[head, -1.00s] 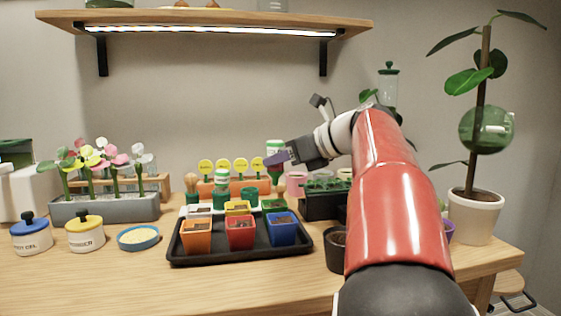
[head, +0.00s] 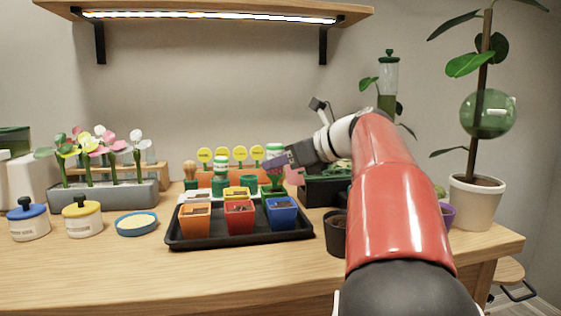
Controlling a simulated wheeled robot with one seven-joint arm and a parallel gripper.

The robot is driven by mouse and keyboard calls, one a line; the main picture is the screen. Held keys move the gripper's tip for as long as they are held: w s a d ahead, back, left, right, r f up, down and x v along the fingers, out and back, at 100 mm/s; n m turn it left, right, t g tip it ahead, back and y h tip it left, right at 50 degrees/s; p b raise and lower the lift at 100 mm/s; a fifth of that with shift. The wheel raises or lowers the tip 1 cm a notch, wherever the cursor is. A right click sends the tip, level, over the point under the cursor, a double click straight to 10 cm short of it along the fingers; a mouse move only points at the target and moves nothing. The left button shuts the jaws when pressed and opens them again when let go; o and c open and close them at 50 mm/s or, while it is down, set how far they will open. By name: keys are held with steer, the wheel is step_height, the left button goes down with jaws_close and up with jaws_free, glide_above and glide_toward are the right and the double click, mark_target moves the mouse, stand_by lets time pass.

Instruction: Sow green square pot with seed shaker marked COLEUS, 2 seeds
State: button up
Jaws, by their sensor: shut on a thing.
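My gripper (head: 276,160) is shut on a seed shaker (head: 275,149), a white and green container, at the back right of the black tray. I cannot tell whether the two touch. The shaker's marking cannot be read, and my fingers cover part of it. The green pot stands in the back row of the tray (head: 240,239), behind the blue pot and partly hidden. No seeds can be seen at this size.
Orange (head: 195,220), red (head: 239,214) and blue (head: 282,213) pots fill the tray's front row, with a yellow pot (head: 237,192) behind. Another shaker (head: 220,167) stands behind the tray. A dark pot (head: 336,236) is near my arm. The front of the table is clear.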

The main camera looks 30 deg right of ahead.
mark_target(279, 145)
steer(key=shift+f+b, duration=0.3)
steer(key=shift+f, duration=0.3)
stand_by(0.9)
step_height(279, 145, up, 3)
steer(key=p, duration=0.3)
steer(key=shift+f, duration=0.1)
steer(key=shift+r+p, duration=0.55)
steer(key=shift+r, duration=1.6)
